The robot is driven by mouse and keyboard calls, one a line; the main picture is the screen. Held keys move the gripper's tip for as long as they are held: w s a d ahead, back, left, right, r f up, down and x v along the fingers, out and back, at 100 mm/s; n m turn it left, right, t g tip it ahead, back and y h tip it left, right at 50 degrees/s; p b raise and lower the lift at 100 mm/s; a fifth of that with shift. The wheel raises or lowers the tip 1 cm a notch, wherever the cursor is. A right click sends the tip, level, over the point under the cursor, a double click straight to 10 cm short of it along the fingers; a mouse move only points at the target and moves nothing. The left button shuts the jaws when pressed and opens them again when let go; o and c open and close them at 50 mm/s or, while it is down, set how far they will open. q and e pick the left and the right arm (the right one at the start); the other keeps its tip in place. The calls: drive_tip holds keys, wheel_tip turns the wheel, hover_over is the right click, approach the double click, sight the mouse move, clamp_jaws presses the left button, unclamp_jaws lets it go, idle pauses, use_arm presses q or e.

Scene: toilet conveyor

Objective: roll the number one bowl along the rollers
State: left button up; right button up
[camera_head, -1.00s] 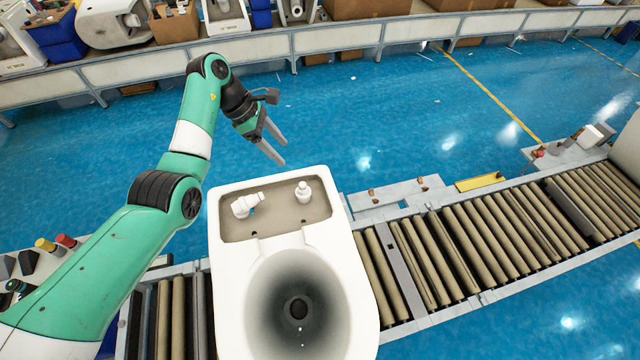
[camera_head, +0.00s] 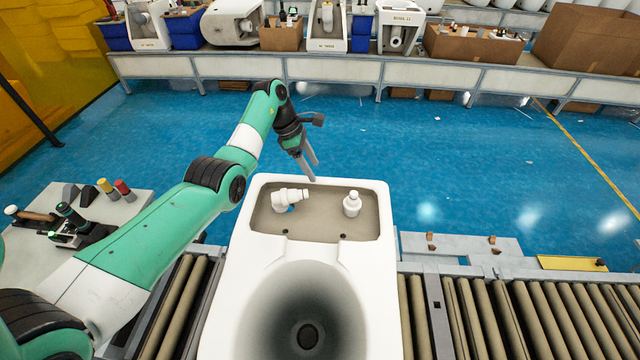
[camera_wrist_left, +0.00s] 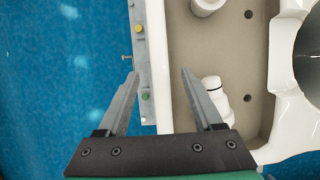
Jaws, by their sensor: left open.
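The white toilet bowl (camera_head: 372,262) sits upright on the roller conveyor, its round basin toward me and its tray-like back section away from me. No number shows on the bowl. My left gripper (camera_head: 312,171) is at the bowl's far rim, pointing down and empty. In the left wrist view my open left gripper (camera_wrist_left: 160,75) has its fingers spread on both sides of the bowl's white rim (camera_wrist_left: 168,75), one outside and one over the recess. Contact with the rim cannot be told. My right gripper is out of view.
The rollers (camera_head: 560,312) run on to the right of the bowl, with free room there. A yellow bar (camera_head: 570,263) lies along the far conveyor edge. A shelf with more toilets and boxes stands far back.

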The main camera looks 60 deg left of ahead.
sight(319, 178)
use_arm(q)
drive_tip(key=b+x, duration=0.2)
drive_tip(key=x, duration=0.4)
drive_tip(key=shift+d+f, duration=0.1)
clamp_jaws()
idle(1.1)
